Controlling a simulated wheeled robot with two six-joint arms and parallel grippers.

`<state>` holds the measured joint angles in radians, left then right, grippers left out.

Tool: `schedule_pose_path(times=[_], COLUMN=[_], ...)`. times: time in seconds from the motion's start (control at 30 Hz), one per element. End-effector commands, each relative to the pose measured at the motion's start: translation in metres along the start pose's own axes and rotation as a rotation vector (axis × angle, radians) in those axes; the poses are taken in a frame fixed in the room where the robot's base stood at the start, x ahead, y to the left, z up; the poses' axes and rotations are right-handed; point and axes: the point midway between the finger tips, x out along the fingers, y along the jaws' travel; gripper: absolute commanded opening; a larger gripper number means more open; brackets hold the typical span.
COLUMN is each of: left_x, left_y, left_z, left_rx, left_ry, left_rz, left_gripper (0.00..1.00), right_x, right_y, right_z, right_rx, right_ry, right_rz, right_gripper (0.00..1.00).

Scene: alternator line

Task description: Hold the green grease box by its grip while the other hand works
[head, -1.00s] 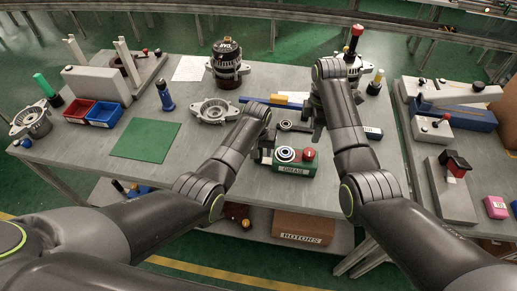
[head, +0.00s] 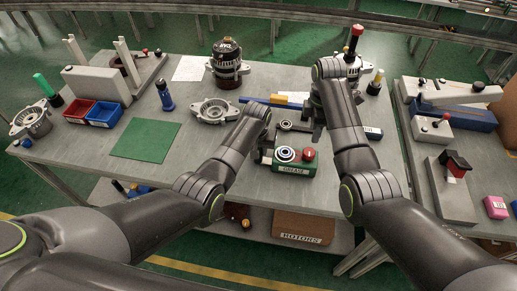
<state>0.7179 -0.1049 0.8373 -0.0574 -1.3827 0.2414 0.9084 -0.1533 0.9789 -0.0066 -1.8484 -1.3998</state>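The green grease box (head: 291,171) stands near the front edge of the table, with a GREASE label on its front. A ring-shaped part and a red knob (head: 309,154) are on its top. My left gripper (head: 267,145) is low at the box's left rear side. Its fingers are mostly hidden by my arm, and I cannot tell whether they touch the grip. My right gripper (head: 317,128) is behind and right of the box, apart from the red knob. Its dark fingers point down, and their gap does not show clearly.
Grey round parts (head: 287,124) lie behind the box. A metal housing (head: 214,110), a green mat (head: 146,139) and a blue bottle (head: 165,95) are to the left. An alternator (head: 227,63) stands at the back. A side table (head: 437,195) with fixtures is at right.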

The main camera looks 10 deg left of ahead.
Motion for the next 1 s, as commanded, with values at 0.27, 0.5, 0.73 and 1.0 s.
schedule_pose_path(times=[0.27, 0.5, 0.73, 1.0], left_x=[0.0, 0.0, 0.0, 0.0], left_y=[0.0, 0.0, 0.0, 0.0], left_z=[0.0, 0.0, 0.0, 0.0], left_rx=[0.0, -0.001, -0.001, 0.0], left_ry=[0.0, 0.0, 0.0, 0.0], left_rz=[0.0, 0.0, 0.0, -0.001], left_gripper=[0.07, 0.07, 0.07, 0.07], right_x=[0.022, 0.067, 0.083, 0.073], right_y=[-0.002, -0.014, -0.038, -0.073], right_z=[0.002, 0.009, 0.026, 0.054], right_rx=[0.045, 0.221, 0.454, 0.707], right_ry=[0.099, 0.404, 0.705, 0.983], right_rz=[0.049, 0.208, 0.366, 0.498], right_gripper=[0.59, 0.59, 0.59, 0.59])
